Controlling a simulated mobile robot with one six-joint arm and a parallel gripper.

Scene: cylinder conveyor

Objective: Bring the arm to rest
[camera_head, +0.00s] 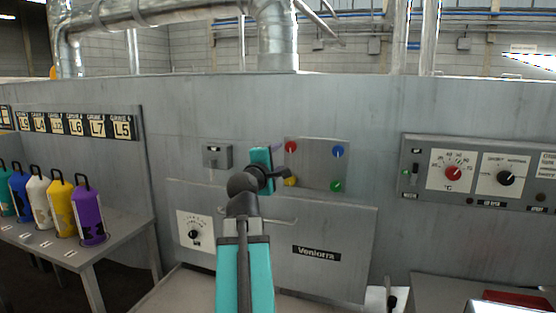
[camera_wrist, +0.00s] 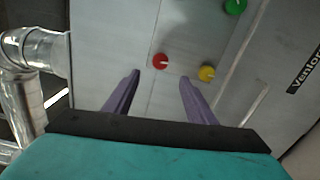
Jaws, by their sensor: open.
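My teal arm rises in the middle of the head view. My gripper (camera_wrist: 159,86) shows in the wrist view as two purple fingers set apart with nothing between them. In the head view its end is in front of a grey panel (camera_head: 325,155) with coloured knobs and partly hides it. The red knob (camera_wrist: 160,60) and yellow knob (camera_wrist: 207,73) are just beyond the fingertips in the wrist view. The green knob (camera_wrist: 235,6) is at the top right there.
A grey table (camera_head: 108,242) at the left holds several coloured cylinders with handles, such as a purple one (camera_head: 88,214). A control box (camera_head: 478,172) with dials is on the wall at the right. Metal ducts (camera_head: 276,40) run above the grey wall.

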